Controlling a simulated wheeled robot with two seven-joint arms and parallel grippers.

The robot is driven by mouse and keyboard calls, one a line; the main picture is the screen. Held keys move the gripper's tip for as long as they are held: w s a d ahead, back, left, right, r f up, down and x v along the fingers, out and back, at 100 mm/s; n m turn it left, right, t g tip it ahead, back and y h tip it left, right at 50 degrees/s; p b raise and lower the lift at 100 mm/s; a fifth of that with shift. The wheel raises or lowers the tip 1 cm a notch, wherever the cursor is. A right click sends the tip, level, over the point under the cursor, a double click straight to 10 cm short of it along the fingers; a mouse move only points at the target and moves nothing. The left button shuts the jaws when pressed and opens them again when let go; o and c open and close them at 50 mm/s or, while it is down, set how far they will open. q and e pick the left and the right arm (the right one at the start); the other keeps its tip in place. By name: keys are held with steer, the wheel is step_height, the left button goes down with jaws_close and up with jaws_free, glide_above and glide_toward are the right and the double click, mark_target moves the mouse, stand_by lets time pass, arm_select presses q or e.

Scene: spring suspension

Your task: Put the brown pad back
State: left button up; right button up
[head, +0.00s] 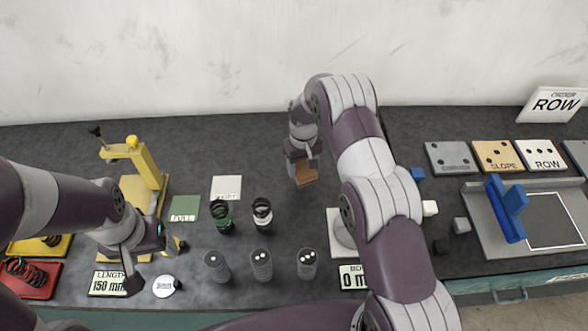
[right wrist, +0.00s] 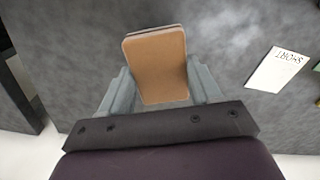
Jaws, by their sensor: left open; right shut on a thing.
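The brown pad (head: 306,177) is held by my right gripper (head: 302,170) in the back middle of the table. In the right wrist view the brown pad (right wrist: 158,62) stands out between the two grey fingers, and its broad face shows. I cannot tell from these views whether it touches the table. My left gripper (head: 152,262) is open and empty at the left, by the foot of the yellow press (head: 146,165). The pad's storage place cannot be made out.
Knurled cylinders (head: 261,264) stand in front. Plates (head: 451,158) and a grey tray (head: 490,234) with a blue upright (head: 507,208) lie at the right.

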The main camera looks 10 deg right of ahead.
steer(key=shift+w+a+f, duration=0.7)
steer(key=shift+w+a, duration=0.15)
steer(key=shift+w, duration=0.05)
steer(key=shift+w+a+f+p, duration=0.1)
steer(key=shift+a+f+p, duration=0.05)
steer(key=shift+f+p, duration=0.15)
step_height(320, 180, down, 4)
steer(key=shift+r+p, duration=0.25)
steer(key=shift+p, duration=0.6)
steer(key=shift+f+b, duration=0.3)
steer(key=shift+b, duration=0.05)
steer(key=o, duration=1)
steer(key=shift+r, duration=0.1)
